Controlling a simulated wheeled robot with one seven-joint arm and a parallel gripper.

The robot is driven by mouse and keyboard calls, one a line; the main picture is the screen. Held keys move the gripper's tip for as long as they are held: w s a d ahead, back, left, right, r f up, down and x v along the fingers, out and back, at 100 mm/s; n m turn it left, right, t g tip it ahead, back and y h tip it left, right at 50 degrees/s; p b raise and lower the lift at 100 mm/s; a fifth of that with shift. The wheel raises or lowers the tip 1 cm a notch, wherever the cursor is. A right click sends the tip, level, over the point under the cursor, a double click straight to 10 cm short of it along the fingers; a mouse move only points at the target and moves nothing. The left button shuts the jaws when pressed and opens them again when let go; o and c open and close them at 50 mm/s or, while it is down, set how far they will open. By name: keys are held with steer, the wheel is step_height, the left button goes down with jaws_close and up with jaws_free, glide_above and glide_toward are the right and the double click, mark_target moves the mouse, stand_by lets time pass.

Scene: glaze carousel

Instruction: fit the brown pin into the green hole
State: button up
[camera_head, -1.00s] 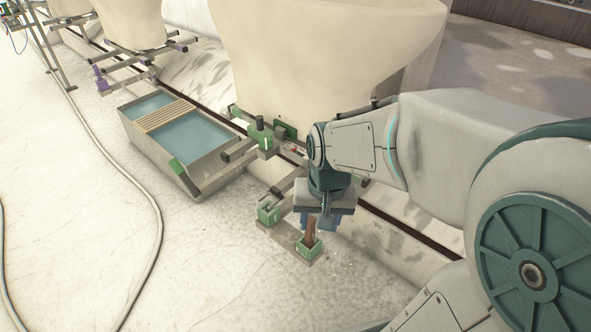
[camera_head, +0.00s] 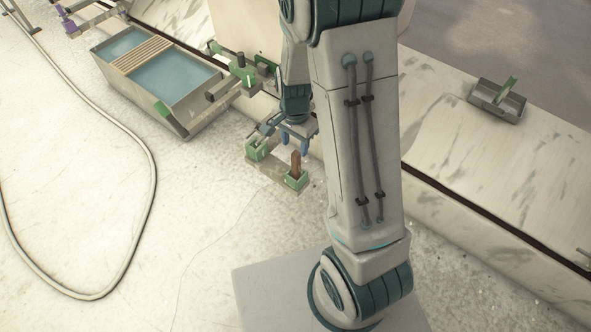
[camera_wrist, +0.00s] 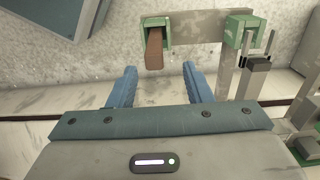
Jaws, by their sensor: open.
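The brown pin (camera_head: 295,164) stands out of the green square hole (camera_head: 297,182) at the near end of a low bracket on the floor. Its lower end is inside the green rim; how deep it sits is hidden. In the wrist view the pin (camera_wrist: 154,50) rises from the green hole (camera_wrist: 150,22), close to its walls. My gripper (camera_head: 295,144) is behind the pin in the head view, apart from it. In the wrist view its two blue fingers are spread wide and empty, with the pin beyond the gap (camera_wrist: 159,70).
A second green socket (camera_head: 257,150) is at the bracket's other end. A water trough (camera_head: 187,122) stands to the left, with a green-tipped bar beside it. A hose (camera_head: 150,190) lies on the floor. A grey tray (camera_head: 497,101) sits on the ledge at right. Floor in front is clear.

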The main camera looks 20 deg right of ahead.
mark_target(296, 154)
steer(key=f+b, duration=0.1)
steer(key=f, duration=0.3)
steer(key=f+b, duration=0.1)
steer(key=f, duration=0.1)
steer(key=shift+s+d+f+b, duration=0.1)
steer(key=shift+s+f+b, duration=0.25)
steer(key=shift+s+f, duration=0.05)
steer(key=shift+r, duration=0.1)
jaws_close()
